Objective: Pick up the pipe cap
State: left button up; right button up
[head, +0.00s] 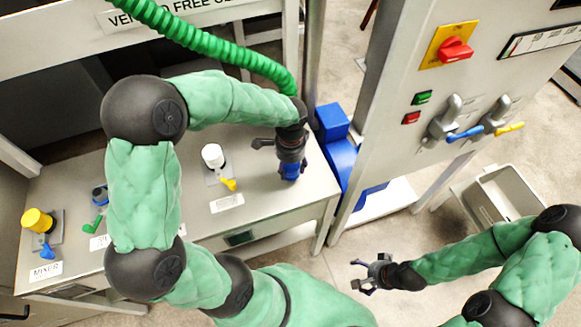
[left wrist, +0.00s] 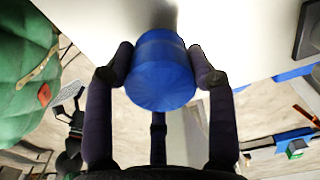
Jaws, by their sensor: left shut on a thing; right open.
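The blue cylindrical pipe cap (head: 291,172) is at the right end of the grey metal table (head: 262,205). In the left wrist view the cap (left wrist: 162,72) is between the dark fingers, its round end facing the camera. My left gripper (head: 291,158) points down and is shut on the cap. I cannot tell whether the cap touches the tabletop. My right gripper (head: 371,272) is open and empty, low over the floor to the right of the table.
A white-topped valve with a yellow lever (head: 228,184) stands left of the cap. A yellow-topped valve (head: 37,221) is at the table's far left. A control panel with a red switch (head: 455,50) stands right. A green hose (head: 215,45) hangs above. A grey bin (head: 505,195) is at right.

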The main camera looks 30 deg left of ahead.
pick_arm(q)
jog(key=s+d+r+p, duration=0.4)
jog(key=s+r, duration=0.6)
jog(key=s, duration=0.3)
jog(key=shift+d+p, duration=0.4)
jog(key=shift+d, duration=0.45)
jog(key=shift+w+a, duration=0.1)
